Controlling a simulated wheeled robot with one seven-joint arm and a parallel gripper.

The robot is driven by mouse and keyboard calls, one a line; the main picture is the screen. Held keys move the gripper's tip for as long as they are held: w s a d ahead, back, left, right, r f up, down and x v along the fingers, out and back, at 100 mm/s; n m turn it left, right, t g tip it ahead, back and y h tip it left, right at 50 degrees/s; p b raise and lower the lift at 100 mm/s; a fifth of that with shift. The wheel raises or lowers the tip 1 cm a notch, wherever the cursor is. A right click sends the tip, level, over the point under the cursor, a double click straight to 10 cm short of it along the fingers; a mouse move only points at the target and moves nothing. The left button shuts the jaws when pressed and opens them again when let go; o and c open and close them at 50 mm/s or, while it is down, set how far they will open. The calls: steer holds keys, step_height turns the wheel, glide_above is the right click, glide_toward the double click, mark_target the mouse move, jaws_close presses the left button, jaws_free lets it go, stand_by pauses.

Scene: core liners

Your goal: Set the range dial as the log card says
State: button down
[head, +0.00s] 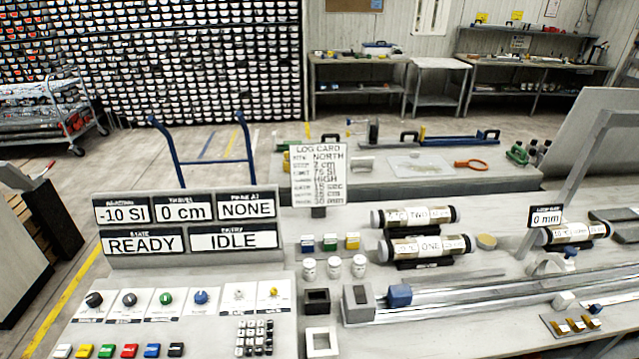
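The log card (319,176) stands upright behind the bench. I read NORTH, 2 cm, 75 SI and HIGH on it; its small row names and some lower rows are blurred. The control panel (190,312) at the lower left has a row of round knobs: a black knob (94,300), a dark grey knob (129,299), a green knob (165,297) and a blue knob (201,297). Their labels are too small to read, so I cannot tell which is the range dial or where it points. My gripper is not in view.
The display board (186,227) reads -10 SI, 0 cm, NONE, READY and IDLE. Coloured buttons (129,351) and a keypad (254,338) sit in front of the knobs. Core tubes (428,247), white jars (334,267) and a rail with a blue block (400,295) lie to the right.

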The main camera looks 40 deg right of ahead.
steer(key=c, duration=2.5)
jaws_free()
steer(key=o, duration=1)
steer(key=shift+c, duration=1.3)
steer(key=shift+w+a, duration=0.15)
